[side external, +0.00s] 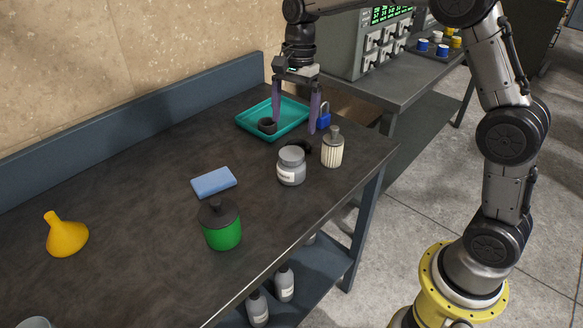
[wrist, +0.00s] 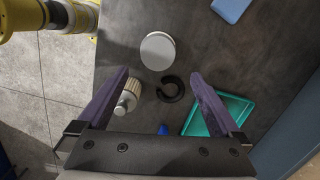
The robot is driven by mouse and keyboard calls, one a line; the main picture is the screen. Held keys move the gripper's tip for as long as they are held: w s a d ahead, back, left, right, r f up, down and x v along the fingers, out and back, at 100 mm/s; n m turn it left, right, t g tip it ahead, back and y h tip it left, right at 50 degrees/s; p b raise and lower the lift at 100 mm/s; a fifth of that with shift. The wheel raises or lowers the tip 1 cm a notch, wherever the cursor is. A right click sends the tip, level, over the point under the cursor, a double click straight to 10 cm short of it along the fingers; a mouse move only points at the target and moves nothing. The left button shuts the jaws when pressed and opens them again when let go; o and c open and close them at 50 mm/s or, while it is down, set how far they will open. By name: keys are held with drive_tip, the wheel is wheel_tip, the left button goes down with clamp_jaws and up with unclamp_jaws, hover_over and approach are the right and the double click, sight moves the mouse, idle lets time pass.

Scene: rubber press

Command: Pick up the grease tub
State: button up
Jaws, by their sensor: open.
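The grease tub, taken to be the grey jar with a white label (side external: 291,168), stands upright on the dark workbench near its front edge. In the wrist view its round pale lid (wrist: 158,51) shows from above, just beyond my fingertips. My gripper (side external: 295,131) is open and empty, pointing down above the bench behind the tub. In the wrist view its two purple fingers (wrist: 160,74) are spread wide, with nothing held between them. The tub is apart from both fingers.
A black C-shaped ring (wrist: 171,88) lies beside the tub. A ribbed cream canister (side external: 332,149), blue padlock (side external: 323,117) and teal tray (side external: 247,119) are near my gripper. A blue sponge (side external: 214,182), green jar (side external: 221,228) and yellow funnel (side external: 66,236) stand farther left.

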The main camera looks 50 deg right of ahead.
sight(291, 151)
drive_tip(key=f, duration=0.5)
drive_tip(key=a+f, duration=0.1)
drive_tip(key=f, duration=0.2)
drive_tip(key=shift+s, duration=0.15)
drive_tip(key=shift+s+a+f, duration=0.1)
drive_tip(key=shift+a+f, duration=0.05)
drive_tip(key=shift+f, duration=0.75)
drive_tip(key=shift+s+a+f, duration=0.1)
drive_tip(key=shift+a+f, duration=0.1)
drive_tip(key=shift+f, duration=0.65)
drive_tip(key=shift+s+a+f, duration=0.1)
drive_tip(key=shift+a+f, duration=0.05)
drive_tip(key=shift+f, duration=0.75)
drive_tip(key=shift+w+r, duration=0.1)
drive_tip(key=c, duration=1.5)
